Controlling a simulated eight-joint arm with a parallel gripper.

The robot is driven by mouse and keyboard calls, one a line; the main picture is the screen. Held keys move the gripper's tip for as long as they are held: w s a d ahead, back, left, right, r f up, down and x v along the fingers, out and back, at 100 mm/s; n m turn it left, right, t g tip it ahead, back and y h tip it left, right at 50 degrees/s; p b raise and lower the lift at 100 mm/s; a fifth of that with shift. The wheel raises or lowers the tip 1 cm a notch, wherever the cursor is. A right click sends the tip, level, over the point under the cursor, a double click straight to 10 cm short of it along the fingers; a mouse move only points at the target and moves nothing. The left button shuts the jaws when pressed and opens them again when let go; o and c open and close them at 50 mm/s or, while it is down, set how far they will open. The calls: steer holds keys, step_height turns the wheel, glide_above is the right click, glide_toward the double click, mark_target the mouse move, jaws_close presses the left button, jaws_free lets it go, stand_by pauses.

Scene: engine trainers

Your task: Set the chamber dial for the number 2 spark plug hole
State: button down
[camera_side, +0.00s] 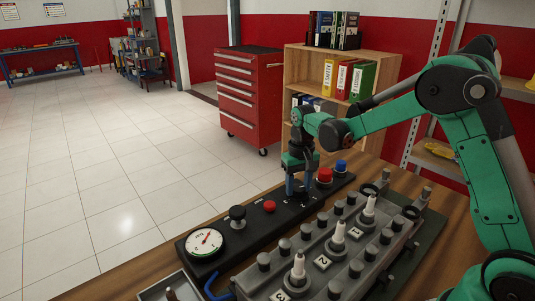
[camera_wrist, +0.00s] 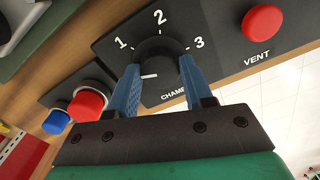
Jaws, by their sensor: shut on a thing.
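The chamber dial (camera_wrist: 160,50) is a black round knob on a dark panel, ringed by the numbers 1, 2 and 3. A white mark (camera_wrist: 148,76) on it sits at the lower left, below the 1 and away from the 2. My gripper (camera_wrist: 163,62) has its blue fingers shut on the dial, one on each side. In the side view my gripper (camera_side: 301,191) points down onto the panel, and its fingers mostly hide the dial. The engine head (camera_side: 350,250) holds white-topped spark plugs; the middle one (camera_side: 338,237) stands by a number 2 label (camera_side: 323,262).
A grey tray (camera_side: 168,288) is at the front. The red knob stands close to my gripper.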

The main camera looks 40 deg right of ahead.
mark_target(298, 187)
steer(key=m, duration=0.4)
steer(key=shift+m, duration=0.4)
steer(key=m, duration=1)
steer(key=shift+m, duration=0.4)
steer(key=m, duration=0.4)
steer(key=shift+m, duration=0.3)
steer(key=shift+c, duration=1.7)
jaws_free()
steer(key=shift+r, duration=2.85)
